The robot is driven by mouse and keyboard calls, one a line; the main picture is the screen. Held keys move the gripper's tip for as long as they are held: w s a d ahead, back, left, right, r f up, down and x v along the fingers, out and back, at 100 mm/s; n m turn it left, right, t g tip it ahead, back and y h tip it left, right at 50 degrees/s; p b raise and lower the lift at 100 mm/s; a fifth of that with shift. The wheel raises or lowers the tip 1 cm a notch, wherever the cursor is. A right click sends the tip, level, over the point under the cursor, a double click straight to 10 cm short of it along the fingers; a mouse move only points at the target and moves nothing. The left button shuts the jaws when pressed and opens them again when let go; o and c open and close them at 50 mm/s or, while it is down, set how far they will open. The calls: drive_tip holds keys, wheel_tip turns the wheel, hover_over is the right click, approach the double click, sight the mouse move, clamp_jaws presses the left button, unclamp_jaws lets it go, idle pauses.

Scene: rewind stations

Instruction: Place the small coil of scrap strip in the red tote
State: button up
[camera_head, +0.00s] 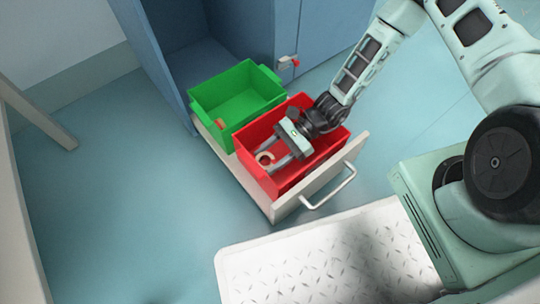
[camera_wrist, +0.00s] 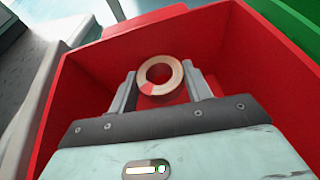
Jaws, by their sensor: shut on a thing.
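The small coil of scrap strip (camera_wrist: 160,76) is a pale tan ring with a round hole. My gripper (camera_head: 277,159) is shut on it; in the wrist view the two fingers (camera_wrist: 161,88) press it from left and right. The red tote (camera_head: 329,150) stands in the pulled-out drawer. My gripper and the coil (camera_head: 265,157) are over or inside the tote's opening, with red walls around them in the wrist view. I cannot tell whether the coil touches the tote's floor, as my fingers and palm hide part of it.
A green tote (camera_head: 213,91) with a small reddish thing inside stands behind the red one in the same drawer. The drawer (camera_head: 285,208) has a metal handle (camera_head: 331,190). The blue cabinet (camera_head: 240,30) has a red-handled item at its side. Blue floor is clear at left.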

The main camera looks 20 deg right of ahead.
drive_tip(key=shift+s+f, duration=0.1)
drive_tip(key=shift+f, duration=0.45)
drive_tip(key=o, duration=1)
drive_tip(key=shift+d+f, duration=0.1)
drive_tip(key=shift+f, duration=0.05)
drive_tip(key=a+r+p+v, duration=0.15)
drive_tip(key=p+v, duration=0.25)
drive_tip(key=v, duration=0.4)
drive_tip(key=s+a+r+n+g+h, duration=0.25)
drive_tip(key=r+n+h, duration=0.75)
drive_tip(key=r, duration=0.8)
drive_tip(key=s+r+n+t+h, duration=0.2)
drive_tip(key=s+r+n+t, duration=0.4)
drive_tip(key=s+r+n, duration=0.5)
wheel_tip(320, 180, up, 3)
drive_tip(key=shift+d+r+n, duration=0.15)
drive_tip(key=shift+d+n, duration=0.05)
drive_tip(key=shift+n, duration=0.5)
